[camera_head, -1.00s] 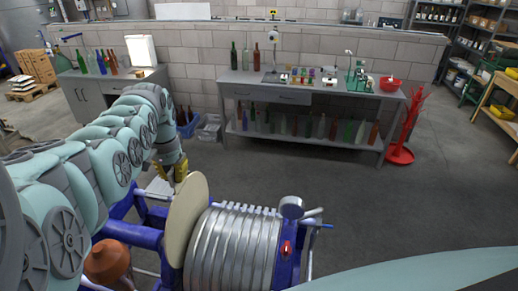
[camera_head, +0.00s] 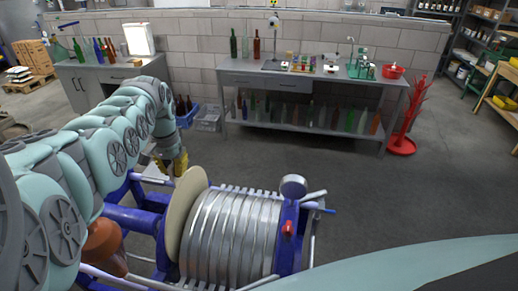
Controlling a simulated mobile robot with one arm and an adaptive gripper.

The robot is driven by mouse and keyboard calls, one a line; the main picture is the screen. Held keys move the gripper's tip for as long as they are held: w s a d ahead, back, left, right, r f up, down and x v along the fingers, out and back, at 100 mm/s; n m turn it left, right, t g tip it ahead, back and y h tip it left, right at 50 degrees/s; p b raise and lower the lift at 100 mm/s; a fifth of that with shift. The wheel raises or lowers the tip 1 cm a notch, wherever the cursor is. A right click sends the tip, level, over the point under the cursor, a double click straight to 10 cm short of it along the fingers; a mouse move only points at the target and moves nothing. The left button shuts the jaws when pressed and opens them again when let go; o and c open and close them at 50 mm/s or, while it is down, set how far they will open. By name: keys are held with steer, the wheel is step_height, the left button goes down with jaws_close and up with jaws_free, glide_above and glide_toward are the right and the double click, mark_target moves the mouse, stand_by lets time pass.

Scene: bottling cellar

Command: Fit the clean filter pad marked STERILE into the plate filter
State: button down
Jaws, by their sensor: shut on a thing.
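The plate filter (camera_head: 232,236) stands in front of me, a pack of round silver plates on a blue frame. A round cream filter pad (camera_head: 182,216) stands upright at the left end of the pack, close against it; I cannot tell if it is seated. No STERILE mark can be read on its visible face. My gripper (camera_head: 174,166), with yellow fingers, is at the pad's upper left edge and is shut on it. The exact grip is small and partly hidden.
A gauge (camera_head: 293,186) and red knob (camera_head: 288,228) sit at the filter's right end. A grey bench (camera_head: 300,85) with bottles stands behind, beside a red bottle tree (camera_head: 402,135). A blue crate (camera_head: 187,117) is left of it. The floor between is clear.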

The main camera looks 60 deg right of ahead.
mark_target(182, 199)
steer(key=shift+f+b, duration=5.35)
steer(key=shift+f, duration=0.2)
steer(key=shift+w+f+b, duration=0.1)
steer(key=shift+f+b, duration=0.5)
steer(key=shift+b, duration=0.05)
steer(key=c, duration=1.1)
jaws_free()
steer(key=shift+o, duration=0.2)
step_height(182, 199, up, 12)
steer(key=shift+r, duration=0.1)
